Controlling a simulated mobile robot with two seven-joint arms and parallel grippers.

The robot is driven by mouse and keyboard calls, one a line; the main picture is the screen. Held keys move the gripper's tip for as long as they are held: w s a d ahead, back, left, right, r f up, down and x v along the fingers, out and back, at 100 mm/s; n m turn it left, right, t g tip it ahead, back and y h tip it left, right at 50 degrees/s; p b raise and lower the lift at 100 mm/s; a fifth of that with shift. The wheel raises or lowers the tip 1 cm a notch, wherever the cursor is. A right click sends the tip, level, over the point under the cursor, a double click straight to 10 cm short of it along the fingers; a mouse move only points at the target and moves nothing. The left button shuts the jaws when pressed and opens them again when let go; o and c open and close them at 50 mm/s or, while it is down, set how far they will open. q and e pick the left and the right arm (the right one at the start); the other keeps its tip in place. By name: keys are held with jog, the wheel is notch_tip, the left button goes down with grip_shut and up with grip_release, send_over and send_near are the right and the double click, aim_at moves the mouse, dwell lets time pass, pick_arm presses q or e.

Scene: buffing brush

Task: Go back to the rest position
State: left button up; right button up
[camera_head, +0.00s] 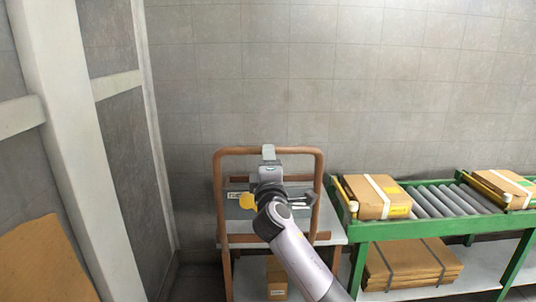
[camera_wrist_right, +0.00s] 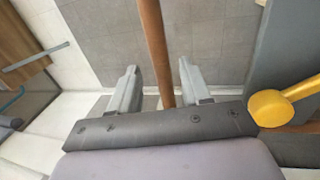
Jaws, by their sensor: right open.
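No held object shows. My left gripper is not in view.
A yellow rounded piece (camera_head: 246,200) is close beside my right wrist; it also shows in the wrist view (camera_wrist_right: 270,107). A grey box (camera_head: 236,212) is behind the frame. A green roller conveyor (camera_head: 430,225) with cardboard boxes (camera_head: 375,197) stands right. A pale post (camera_head: 75,130) stands left.

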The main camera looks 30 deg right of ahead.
jog(key=shift+v, duration=0.75)
jog(key=s+a+f+m+g+y, duration=0.1)
jog(key=s+a+f+y, duration=0.25)
jog(key=f, duration=0.45)
jog(key=s+a+f+m+g+y, duration=0.1)
jog(key=s+a+f+y, duration=0.2)
jog(key=f, duration=0.5)
jog(key=s+a+f+m+g+y, duration=0.1)
jog(key=s+a+f+y, duration=0.2)
jog(key=f, duration=0.4)
jog(key=s+a+f+m+g+y, duration=0.25)
jog(key=s+a+f, duration=0.25)
jog(key=s+f, duration=0.5)
jog(key=s+a+f+m+g+y, duration=0.1)
jog(key=s+a+m, duration=0.3)
jog(key=s, duration=0.6)
pick_arm(q)
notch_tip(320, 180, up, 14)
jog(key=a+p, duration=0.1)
jog(key=p, duration=1.5)
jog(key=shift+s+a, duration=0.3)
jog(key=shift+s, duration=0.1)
pick_arm(e)
notch_tip(320, 180, up, 14)
jog(key=s+d, duration=0.1)
jog(key=shift+s+d+f, duration=0.2)
jog(key=shift+s, duration=0.1)
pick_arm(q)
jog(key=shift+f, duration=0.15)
